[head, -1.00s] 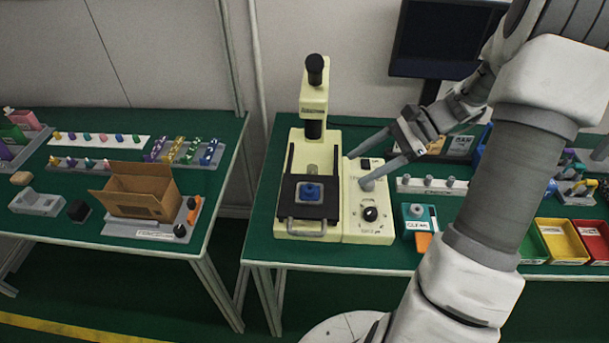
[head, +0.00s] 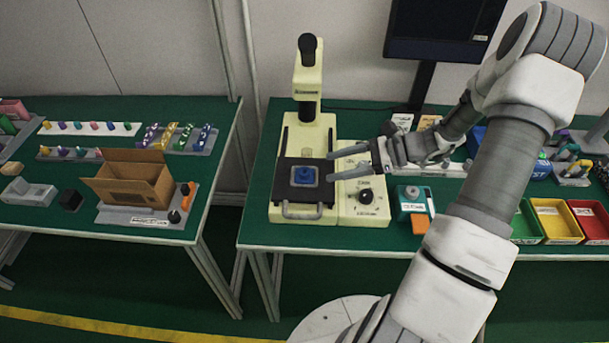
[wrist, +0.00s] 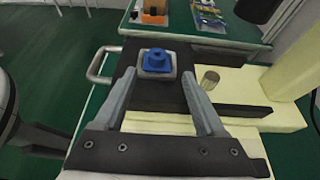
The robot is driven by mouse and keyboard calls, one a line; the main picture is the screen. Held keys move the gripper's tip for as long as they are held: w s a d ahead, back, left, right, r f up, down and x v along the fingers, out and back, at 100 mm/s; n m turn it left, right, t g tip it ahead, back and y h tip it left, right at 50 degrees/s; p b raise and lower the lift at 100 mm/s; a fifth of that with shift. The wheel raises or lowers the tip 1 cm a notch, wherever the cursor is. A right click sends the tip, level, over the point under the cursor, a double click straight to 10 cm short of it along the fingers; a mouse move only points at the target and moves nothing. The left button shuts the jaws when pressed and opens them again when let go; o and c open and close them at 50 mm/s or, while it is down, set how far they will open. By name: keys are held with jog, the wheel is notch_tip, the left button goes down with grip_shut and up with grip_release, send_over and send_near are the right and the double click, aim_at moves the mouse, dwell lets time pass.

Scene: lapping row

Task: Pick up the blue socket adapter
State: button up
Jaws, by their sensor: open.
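The blue socket adapter (head: 305,174) sits in a light square holder on the black tray (head: 304,199) of the cream press machine. It also shows in the wrist view (wrist: 156,60), ahead of and between my fingertips. My gripper (head: 332,166) is open and empty, to the right of the adapter in the head view, its fingers pointing left towards it. In the wrist view my two fingers (wrist: 159,62) spread either side of the adapter's line, without visible contact.
The machine's column with its black head (head: 307,77) rises behind the tray. A metal handle (head: 301,213) is at its front. A small metal cylinder (wrist: 210,79) stands beside the adapter. A teal box (head: 410,201) and colored bins (head: 556,221) lie right; a cardboard box (head: 130,181) is on the left table.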

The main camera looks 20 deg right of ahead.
aim_at(302, 172)
jog(key=shift+w+a+f, duration=0.2)
jog(key=shift+a+f, duration=0.1)
jog(key=shift+a, duration=0.35)
jog(key=x, duration=0.4)
jog(key=shift+s+a+r, duration=0.25)
jog(key=shift+a+r, duration=0.05)
jog(key=shift+w+a+f, duration=0.15)
jog(key=shift+w+a, duration=0.05)
jog(key=shift+a, duration=0.25)
grip_shut()
